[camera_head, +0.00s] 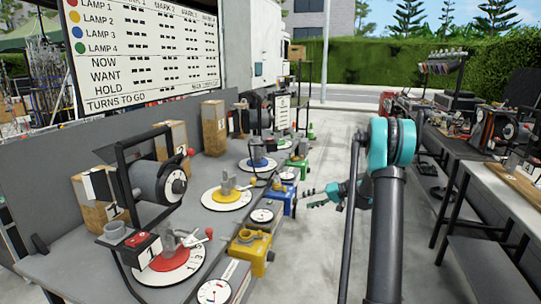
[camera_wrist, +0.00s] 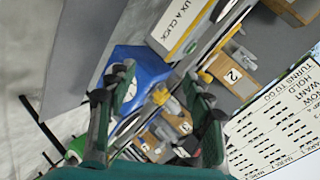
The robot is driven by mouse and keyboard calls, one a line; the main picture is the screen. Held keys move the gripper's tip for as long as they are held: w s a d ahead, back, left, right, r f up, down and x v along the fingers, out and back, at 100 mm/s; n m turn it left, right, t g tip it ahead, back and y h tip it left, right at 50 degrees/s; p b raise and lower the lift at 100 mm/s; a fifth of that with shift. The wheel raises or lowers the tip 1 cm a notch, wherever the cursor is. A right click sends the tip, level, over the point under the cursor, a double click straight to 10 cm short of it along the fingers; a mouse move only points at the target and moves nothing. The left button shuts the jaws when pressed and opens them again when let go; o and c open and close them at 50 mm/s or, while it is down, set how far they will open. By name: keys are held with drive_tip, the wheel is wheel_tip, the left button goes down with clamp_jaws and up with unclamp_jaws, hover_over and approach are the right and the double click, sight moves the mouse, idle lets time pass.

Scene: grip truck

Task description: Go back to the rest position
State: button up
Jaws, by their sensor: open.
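My gripper (camera_head: 316,197) is at the end of my teal-jointed arm, over the aisle to the right of the left bench (camera_head: 85,262). Its dark fingers point left, toward the bench's front edge. In the wrist view, my gripper (camera_wrist: 158,82) shows two fingers spread apart with nothing held between them. Beyond the fingers, a blue housing (camera_wrist: 146,68) shows in the wrist view, tilted by the camera's angle. In the head view, blue (camera_head: 289,200) and yellow (camera_head: 250,252) housings stick out from the bench front, apart from my gripper.
The left bench carries lamp units with red (camera_head: 172,265), yellow (camera_head: 227,197) and blue (camera_head: 257,162) dials. A lettered board (camera_head: 145,50) stands behind it. A right bench (camera_head: 505,195) holds equipment. Concrete floor (camera_head: 325,255) between the benches looks clear.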

drive_tip(key=s+a+r+h, duration=0.3)
drive_tip(key=s, duration=0.8)
drive_tip(key=s+d+f+h, duration=0.2)
drive_tip(key=s+h, duration=0.2)
drive_tip(key=s, duration=1.2)
drive_tip(key=s+d+f+h, duration=0.2)
drive_tip(key=s+f+h, duration=0.1)
drive_tip(key=s, duration=1.3)
drive_tip(key=shift+s+d+f+m+h, duration=0.15)
drive_tip(key=shift+s+d+m+h, duration=0.25)
drive_tip(key=shift+h, duration=0.5)
